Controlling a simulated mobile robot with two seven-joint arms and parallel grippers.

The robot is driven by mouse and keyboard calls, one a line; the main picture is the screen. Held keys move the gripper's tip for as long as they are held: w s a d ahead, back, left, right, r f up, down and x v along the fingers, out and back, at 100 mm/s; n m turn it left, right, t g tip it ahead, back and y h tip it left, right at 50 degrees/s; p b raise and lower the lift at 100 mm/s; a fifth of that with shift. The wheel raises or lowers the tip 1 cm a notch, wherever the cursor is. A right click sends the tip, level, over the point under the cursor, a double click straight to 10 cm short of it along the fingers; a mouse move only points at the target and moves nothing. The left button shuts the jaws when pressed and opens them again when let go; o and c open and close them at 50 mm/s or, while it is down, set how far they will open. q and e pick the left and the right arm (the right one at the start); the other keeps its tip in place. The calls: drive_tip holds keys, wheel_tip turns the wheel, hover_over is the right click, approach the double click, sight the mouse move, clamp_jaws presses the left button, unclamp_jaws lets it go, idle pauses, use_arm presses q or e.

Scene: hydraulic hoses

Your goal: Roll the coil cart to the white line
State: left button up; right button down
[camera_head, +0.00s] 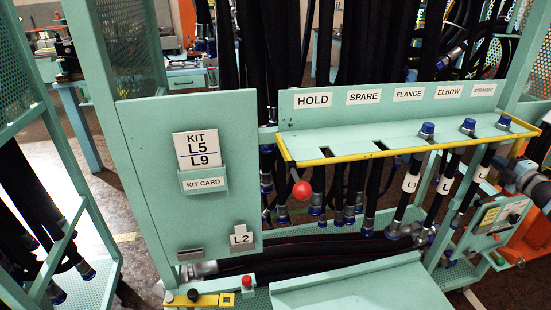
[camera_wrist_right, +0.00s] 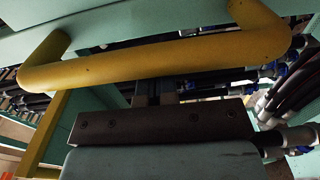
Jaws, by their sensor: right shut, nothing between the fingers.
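A green cart-like frame fills the head view, with a flat panel (camera_head: 150,200) and a yellow-edged shelf (camera_head: 365,140). I cannot tell whether it is the coil cart. Coiled black hoses (camera_head: 490,50) show at the upper right. My left gripper is out of view.
Hoses tagged L1 (camera_head: 410,183) hang from the shelf beside others. A red knob (camera_head: 302,190) sticks out below the shelf. Another green rack (camera_head: 60,230) stands at the left. A green sloping cover (camera_head: 360,288) fills the bottom middle. Brown floor (camera_head: 135,215) shows between rack and panel.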

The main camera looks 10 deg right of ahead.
drive_tip(key=shift+d+r, duration=0.2)
drive_tip(key=shift+d, duration=0.25)
drive_tip(key=shift+d, duration=0.45)
drive_tip(key=shift+f, duration=0.1)
drive_tip(key=shift+a+f, duration=0.1)
drive_tip(key=shift+a, duration=0.1)
drive_tip(key=shift+a, duration=0.15)
drive_tip(key=shift+a+p, duration=0.35)
drive_tip(key=shift+a, duration=0.55)
